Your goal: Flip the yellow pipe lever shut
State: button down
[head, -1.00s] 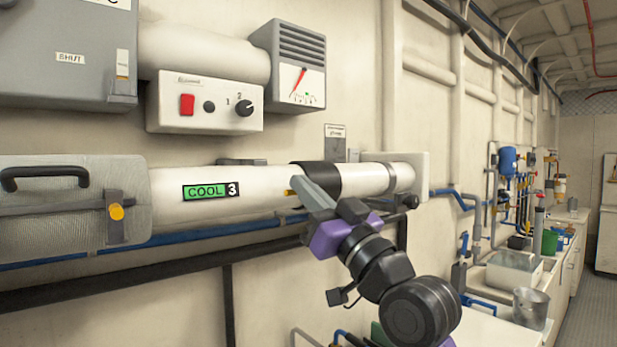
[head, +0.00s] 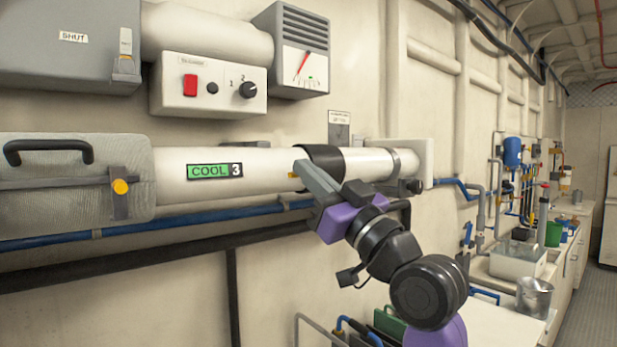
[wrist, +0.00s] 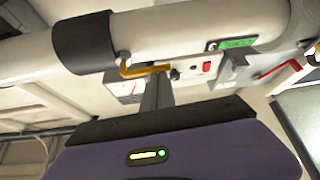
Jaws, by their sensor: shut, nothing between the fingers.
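The yellow lever (wrist: 148,71) shows in the wrist view as a bent yellow handle on the pale pipe (wrist: 195,30), just beside the black collar (wrist: 85,45). In the head view only a small yellow bit of it (head: 293,175) shows, left of my fingertips; the rest is hidden. My gripper (head: 302,168) is shut and empty, in front of the pipe at the black collar. In the wrist view the closed fingers (wrist: 159,82) reach up close to the lever. I cannot tell whether they touch it.
A control box (head: 207,88) with a red switch and a gauge box (head: 298,48) are above the pipe. A grey case (head: 75,180) with a yellow knob is at the left. Blue and black pipes run below. A bench with sinks (head: 518,262) stands at the right.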

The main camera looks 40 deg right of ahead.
jog(key=d+f+n+g+y+b, duration=0.1)
jog(key=f+n+g+y+b, duration=0.1)
jog(key=n+b, duration=0.4)
jog(key=d+f+n+g+y+b, duration=0.2)
jog(key=n+g+y+b, duration=0.3)
jog(key=n, duration=0.8)
jog(key=shift+d+f+n+y+b, duration=0.3)
jog(key=shift+f+y+b, duration=0.35)
jog(key=shift+b, duration=0.5)
